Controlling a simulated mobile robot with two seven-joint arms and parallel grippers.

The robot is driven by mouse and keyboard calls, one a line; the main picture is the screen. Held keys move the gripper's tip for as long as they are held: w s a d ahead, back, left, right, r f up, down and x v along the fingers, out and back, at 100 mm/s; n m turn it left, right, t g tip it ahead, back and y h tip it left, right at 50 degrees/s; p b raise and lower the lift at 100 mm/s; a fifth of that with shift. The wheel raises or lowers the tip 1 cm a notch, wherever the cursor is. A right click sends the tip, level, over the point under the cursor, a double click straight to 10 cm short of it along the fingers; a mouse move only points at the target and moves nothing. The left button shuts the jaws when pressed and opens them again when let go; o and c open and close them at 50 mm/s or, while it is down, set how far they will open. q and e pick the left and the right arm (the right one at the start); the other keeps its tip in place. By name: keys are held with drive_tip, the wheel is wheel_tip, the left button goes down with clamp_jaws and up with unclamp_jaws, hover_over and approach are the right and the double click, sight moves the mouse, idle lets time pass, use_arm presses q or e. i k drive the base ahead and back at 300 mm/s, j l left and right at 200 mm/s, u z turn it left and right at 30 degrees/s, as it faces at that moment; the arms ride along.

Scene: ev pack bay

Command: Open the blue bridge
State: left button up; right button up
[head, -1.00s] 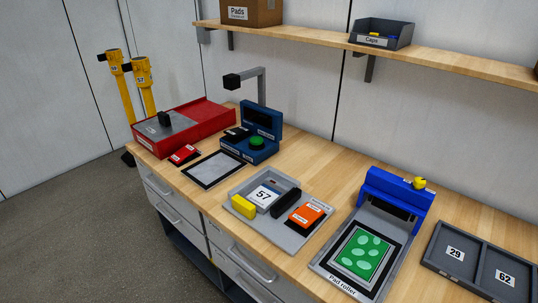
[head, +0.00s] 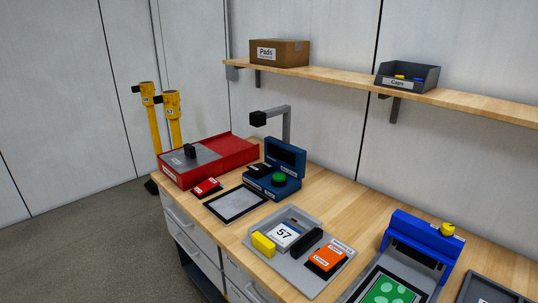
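The blue bridge (head: 420,238) is a bright blue block spanning the back of the grey pad roller (head: 435,291) at the lower right of the head view. A yellow knob (head: 447,229) sits on its top right end. A dark gap shows beneath the bridge. The bridge appears to lie down across the roller; I cannot tell whether it is latched. A green pad with pale ovals (head: 390,292) lies on the roller in front of it, cut off by the lower edge. Neither of my grippers is in view.
A grey tray (head: 282,221) with a yellow block, a card marked 57, a black piece and an orange box lies left of the roller. A dark blue device (head: 287,157) and a red case (head: 232,150) stand farther left. A dark tray (head: 484,292) is right. Bare wood lies behind.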

sight(427, 238)
drive_tip(key=z, duration=1.3)
